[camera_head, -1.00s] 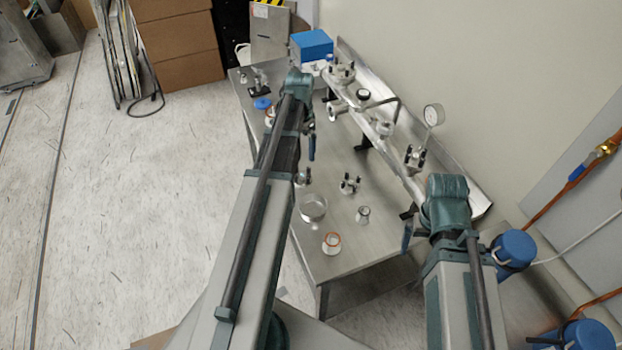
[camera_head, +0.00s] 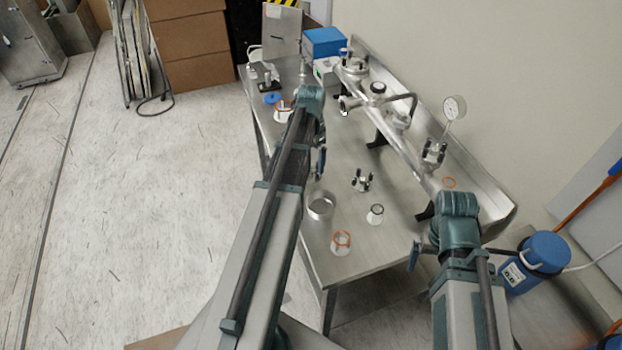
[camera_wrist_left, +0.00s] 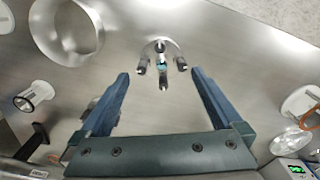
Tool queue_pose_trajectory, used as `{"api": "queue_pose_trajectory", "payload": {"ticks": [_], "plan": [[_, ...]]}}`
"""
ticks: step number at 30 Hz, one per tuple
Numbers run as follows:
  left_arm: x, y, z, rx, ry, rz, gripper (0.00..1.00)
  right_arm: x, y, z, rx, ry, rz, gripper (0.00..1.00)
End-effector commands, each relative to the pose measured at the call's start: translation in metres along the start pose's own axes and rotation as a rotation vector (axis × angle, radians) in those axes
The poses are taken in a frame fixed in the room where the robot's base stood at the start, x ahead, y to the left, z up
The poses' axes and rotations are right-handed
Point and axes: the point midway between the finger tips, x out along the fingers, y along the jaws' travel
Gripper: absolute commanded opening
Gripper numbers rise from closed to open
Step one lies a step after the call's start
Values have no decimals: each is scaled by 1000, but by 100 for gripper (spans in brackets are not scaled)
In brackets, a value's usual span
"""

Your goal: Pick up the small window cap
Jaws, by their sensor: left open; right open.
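A small short cylinder with a dark rim and pale top (camera_head: 376,214) stands on the near part of the steel table; it may be the small window cap, but I cannot be sure. It also shows at the left of the left wrist view (camera_wrist_left: 34,96). My left gripper (camera_head: 320,162) is over the table's left side, largely hidden by its arm. In the left wrist view its jaws (camera_wrist_left: 160,82) are open and empty, with a pronged metal clamp (camera_wrist_left: 162,62) beyond them. My right gripper (camera_head: 413,256) is open by the table's near right corner, mostly hidden.
A metal ring (camera_head: 321,205) and an orange-ringed piece (camera_head: 340,242) stand near the cylinder. A metal manifold with a gauge (camera_head: 455,107) runs along the wall side. A blue bottle (camera_head: 540,255) stands at right.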

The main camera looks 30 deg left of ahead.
Motion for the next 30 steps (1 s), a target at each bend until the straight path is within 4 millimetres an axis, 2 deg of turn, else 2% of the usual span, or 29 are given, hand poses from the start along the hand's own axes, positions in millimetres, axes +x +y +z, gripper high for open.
{"api": "queue_pose_trajectory", "payload": {"ticks": [5, 17, 26, 30], "plan": [[5, 0, 0, 0, 0, 0, 100, 5, 0, 0, 0, 0, 0, 100], [50, -3, 0, 0, 0, 0, 100, 50, -5, -3, 0, 0, 0, 100], [51, -3, 0, 0, 0, 0, 100, 50, -5, -3, 0, 0, 0, 100], [51, -3, 0, 0, 0, 0, 78, 50, -5, -3, 0, 0, 0, 100]]}}
